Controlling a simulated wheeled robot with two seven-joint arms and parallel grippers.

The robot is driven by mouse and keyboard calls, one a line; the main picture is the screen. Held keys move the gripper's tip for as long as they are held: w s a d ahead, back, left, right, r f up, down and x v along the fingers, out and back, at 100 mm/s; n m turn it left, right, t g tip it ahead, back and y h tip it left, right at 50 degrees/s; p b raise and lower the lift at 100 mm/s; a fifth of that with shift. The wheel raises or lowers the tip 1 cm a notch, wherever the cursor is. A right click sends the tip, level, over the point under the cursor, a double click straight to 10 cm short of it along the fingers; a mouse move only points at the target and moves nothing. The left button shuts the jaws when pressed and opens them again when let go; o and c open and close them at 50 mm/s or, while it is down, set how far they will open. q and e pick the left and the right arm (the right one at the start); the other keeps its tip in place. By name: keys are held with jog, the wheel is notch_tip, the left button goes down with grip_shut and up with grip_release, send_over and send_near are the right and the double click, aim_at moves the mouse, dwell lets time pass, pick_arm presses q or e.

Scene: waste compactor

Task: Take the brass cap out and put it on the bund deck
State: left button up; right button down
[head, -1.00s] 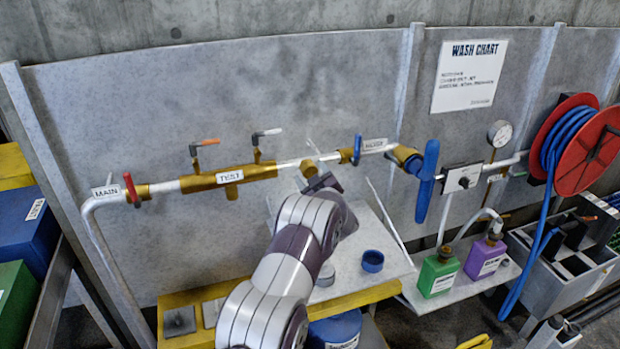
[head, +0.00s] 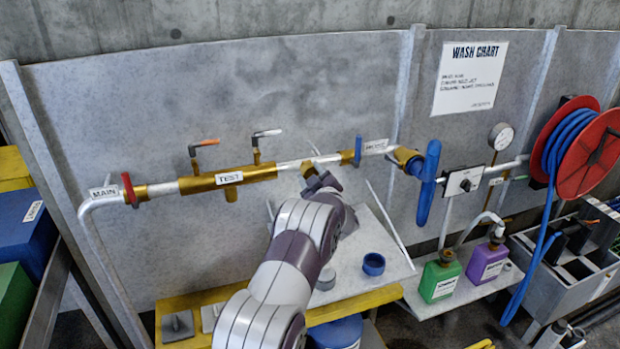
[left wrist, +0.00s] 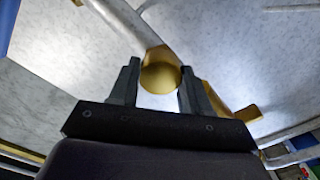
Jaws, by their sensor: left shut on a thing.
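The brass cap (left wrist: 160,77) shows as a round brass face between the fingers in the left wrist view. In the head view the brass piece (head: 308,168) is at the pipe, right of the TEST block. My left gripper (head: 319,181) is shut on the cap from below and in front. It also shows in the left wrist view (left wrist: 158,72), with one finger on each side of the cap. Whether the cap is still threaded in the fitting cannot be told. A grey deck (head: 385,240), apparently the bund deck, lies below and behind my arm. My right gripper is not in view.
A blue ring-shaped cap (head: 373,264) and a grey ring (head: 326,278) lie on the deck, which has clear room around them. A large blue handle (head: 428,180) stands to the right. Green (head: 438,279) and purple (head: 486,262) bottles stand on a shelf further right.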

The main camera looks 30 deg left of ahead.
pick_arm(q)
jog(key=n+b, duration=0.3)
jog(key=b, duration=0.2)
jog(key=shift+f+n, duration=0.15)
jog(key=shift+n, duration=0.25)
jog(key=n+b, duration=0.5)
jog(key=b, duration=0.2)
dwell(0.6)
